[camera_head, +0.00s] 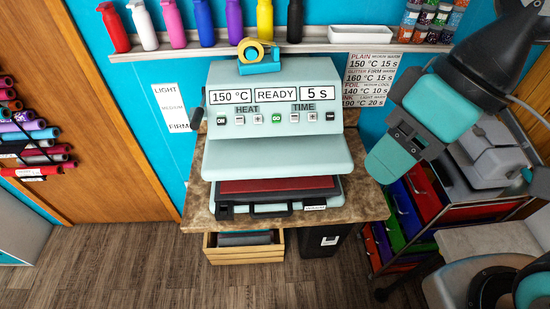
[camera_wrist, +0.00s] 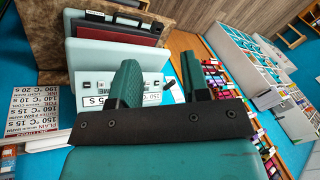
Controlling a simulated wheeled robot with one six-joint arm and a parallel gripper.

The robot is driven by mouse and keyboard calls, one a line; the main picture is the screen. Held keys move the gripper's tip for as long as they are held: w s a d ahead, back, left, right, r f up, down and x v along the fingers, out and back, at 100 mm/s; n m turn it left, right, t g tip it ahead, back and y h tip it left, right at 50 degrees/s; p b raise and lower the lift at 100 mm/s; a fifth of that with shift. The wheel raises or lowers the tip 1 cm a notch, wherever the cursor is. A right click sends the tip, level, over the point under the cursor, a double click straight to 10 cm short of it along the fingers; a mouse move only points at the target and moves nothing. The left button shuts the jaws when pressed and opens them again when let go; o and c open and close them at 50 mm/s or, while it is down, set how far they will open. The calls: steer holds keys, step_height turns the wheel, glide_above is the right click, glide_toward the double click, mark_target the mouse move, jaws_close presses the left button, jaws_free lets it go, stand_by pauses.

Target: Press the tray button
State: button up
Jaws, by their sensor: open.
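The pale teal heat press (camera_head: 275,158) stands on a stone-topped counter. Its upper panel reads 150 °C, READY and 5 s, with a row of small buttons, including a green GO button (camera_head: 277,118). Below, a dark red pad (camera_head: 275,186) shows in the gap above the lower tray (camera_head: 250,210), which has a black front handle. A small white label (camera_head: 315,207), too small to read surely, sits at the tray's front right. My gripper (camera_head: 375,178) hangs right of the press, apart from it. In the wrist view my gripper (camera_wrist: 158,68) is open and empty, the press beyond its fingers.
A tape dispenser (camera_head: 259,58) sits on top of the press. A shelf of bottles (camera_head: 235,20) runs behind. A wooden crate (camera_head: 243,252) and black bin (camera_head: 322,242) are below the counter. A cart with coloured drawers (camera_head: 420,195) stands at right. Floor in front is clear.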

jaws_close()
stand_by(1.6)
